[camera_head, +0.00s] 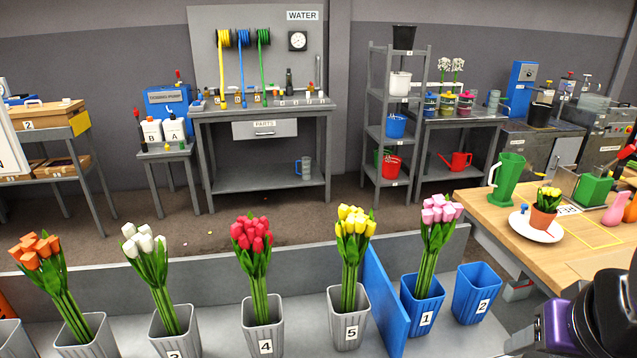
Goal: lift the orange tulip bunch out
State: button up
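The orange tulip bunch (38,252) stands at the far left, in a ribbed grey bucket (92,340). Its orange heads lean up and to the left, and its green stems go down into the bucket. The bucket's lower part is cut off by the picture's bottom edge. My gripper's fingers do not show. Only a dark and purple part of my arm shows at the bottom right, far from the orange bunch.
White (145,245), red (251,240), yellow (354,228) and pink tulips (438,215) stand rightward in separate buckets. A blue divider (385,300) stands between yellow and pink. Blue bucket 2 (477,292) looks empty. A wooden table (490,215) is at right.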

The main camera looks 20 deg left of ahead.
aim_at(28, 253)
jog(key=u, duration=2.45)
jog(key=i+j+z, duration=0.15)
jog(key=z, duration=0.2)
jog(key=i+j+z, duration=0.1)
jog(key=z, duration=0.3)
jog(key=i+j+z, duration=0.1)
jog(key=j, duration=0.3)
jog(key=i+j, duration=0.15)
jog(key=j, duration=0.25)
jog(key=i+j+z, duration=0.15)
jog(key=j, duration=0.25)
jog(key=j+z, duration=0.1)
jog(key=j, duration=0.35)
jog(key=k+l, duration=0.25)
jog(key=k, duration=0.15)
jog(key=k+l, duration=0.25)
jog(key=k+l+z, duration=0.15)
jog(key=l, duration=0.25)
jog(key=k, duration=0.05)
